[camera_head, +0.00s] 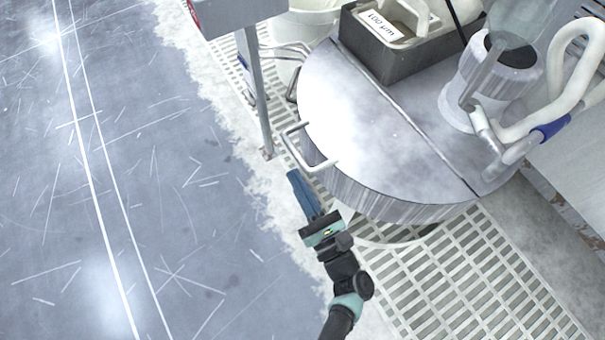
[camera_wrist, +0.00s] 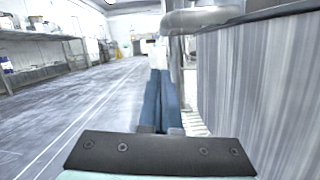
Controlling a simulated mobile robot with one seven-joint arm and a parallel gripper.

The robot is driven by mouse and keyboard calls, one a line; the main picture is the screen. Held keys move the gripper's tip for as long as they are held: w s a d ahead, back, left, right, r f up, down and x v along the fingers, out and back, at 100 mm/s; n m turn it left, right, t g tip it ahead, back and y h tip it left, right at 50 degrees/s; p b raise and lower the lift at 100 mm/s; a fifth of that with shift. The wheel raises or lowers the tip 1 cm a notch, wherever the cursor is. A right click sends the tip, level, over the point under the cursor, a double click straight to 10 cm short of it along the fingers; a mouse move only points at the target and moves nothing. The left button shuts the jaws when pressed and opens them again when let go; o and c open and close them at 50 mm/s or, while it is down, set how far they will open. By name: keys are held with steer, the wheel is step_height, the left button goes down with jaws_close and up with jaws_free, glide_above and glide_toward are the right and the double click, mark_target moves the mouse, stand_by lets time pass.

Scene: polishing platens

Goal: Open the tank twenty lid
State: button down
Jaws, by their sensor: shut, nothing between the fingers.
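A round grey metal tank (camera_head: 400,205) stands on the grating, with a flat two-part lid (camera_head: 365,125) on top. The lid half nearest me lies flat and shut, with a straight seam between it and the back half. A pale bar handle (camera_head: 294,142) sticks out at the lid's left front edge. My gripper (camera_head: 294,175) is shut and empty, with blue fingers, just below and left of the handle and apart from it. In the wrist view the shut fingers (camera_wrist: 160,85) point ahead along the tank's wall (camera_wrist: 250,85). No tank number is readable.
A grey box (camera_head: 400,60) labelled 100 µm sits on the tank's back half. A cylinder with pale hoses (camera_head: 500,85) stands at the right. A thin post (camera_head: 257,90) rises left of the tank. The floor (camera_head: 120,180) at left is clear.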

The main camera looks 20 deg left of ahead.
steer(key=shift+w+d+r, duration=0.1)
steer(key=shift+d+r, duration=0.1)
steer(key=shift+r, duration=0.7)
steer(key=shift+w+d+r, duration=0.1)
steer(key=shift+d+r, duration=0.1)
steer(key=shift+r, duration=0.65)
steer(key=shift+r, duration=0.15)
